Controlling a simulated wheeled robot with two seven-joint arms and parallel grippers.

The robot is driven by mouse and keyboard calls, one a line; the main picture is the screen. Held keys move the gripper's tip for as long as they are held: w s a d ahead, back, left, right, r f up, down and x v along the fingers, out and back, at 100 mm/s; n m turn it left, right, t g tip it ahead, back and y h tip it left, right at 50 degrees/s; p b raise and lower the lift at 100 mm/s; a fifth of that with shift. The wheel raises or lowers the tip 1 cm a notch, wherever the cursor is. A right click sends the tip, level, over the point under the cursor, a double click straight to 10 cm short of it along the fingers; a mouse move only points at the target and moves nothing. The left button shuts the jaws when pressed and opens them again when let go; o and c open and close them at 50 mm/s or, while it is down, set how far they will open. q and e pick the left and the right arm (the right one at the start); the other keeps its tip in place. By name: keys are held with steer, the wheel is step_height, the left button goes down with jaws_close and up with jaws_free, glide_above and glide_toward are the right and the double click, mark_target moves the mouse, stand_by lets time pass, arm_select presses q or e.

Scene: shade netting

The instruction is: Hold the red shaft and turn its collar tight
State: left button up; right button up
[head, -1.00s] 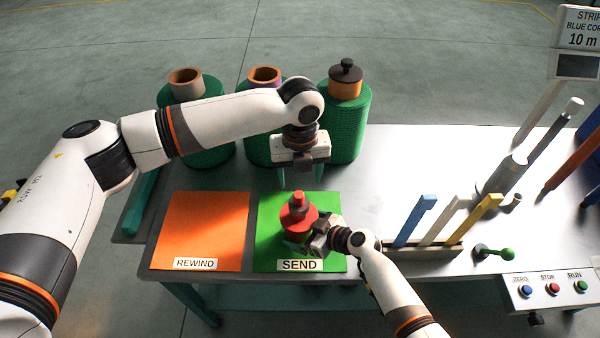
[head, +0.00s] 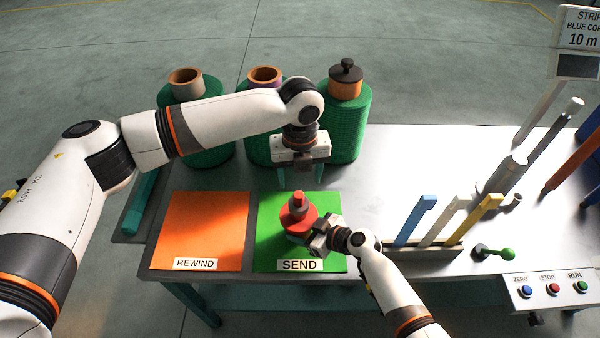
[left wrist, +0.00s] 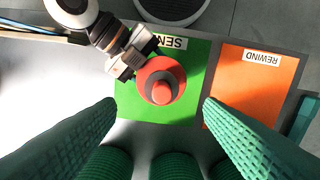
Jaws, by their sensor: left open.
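The red shaft (head: 304,224) stands on the green SEND mat (head: 271,211), with a wide round red part and a narrower dark red, collar-like piece (head: 298,204) around its top. In the left wrist view, I look down on the red shaft (left wrist: 174,75). My right gripper (head: 308,238) comes in from the lower right, against the side of the shaft; its fingertips are hidden by the red part and my wrist. My left gripper (head: 299,178) is open and empty, pointing down above and behind the shaft. Its two green fingers (left wrist: 160,115) spread wide below the shaft in the wrist view.
Several green netting rolls (head: 363,120) stand along the back behind my left gripper. The orange REWIND mat (head: 204,225) is clear, to the left. To the right stand a rack of coloured bars (head: 425,250), a green-knobbed lever (head: 507,253) and a button panel (head: 552,290).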

mark_target(299, 203)
stand_by(0.4)
arm_select(q)
steer(key=shift+o, duration=0.6)
steer(key=n, duration=0.3)
steer(key=shift+f, duration=0.4)
steer(key=n, duration=0.2)
steer(key=f+n, duration=0.1)
steer(key=n, duration=0.2)
steer(key=shift+a+f, duration=0.15)
steer(key=shift+f, duration=0.05)
steer(key=shift+w+f, duration=0.1)
steer(key=shift+f, duration=4.3)
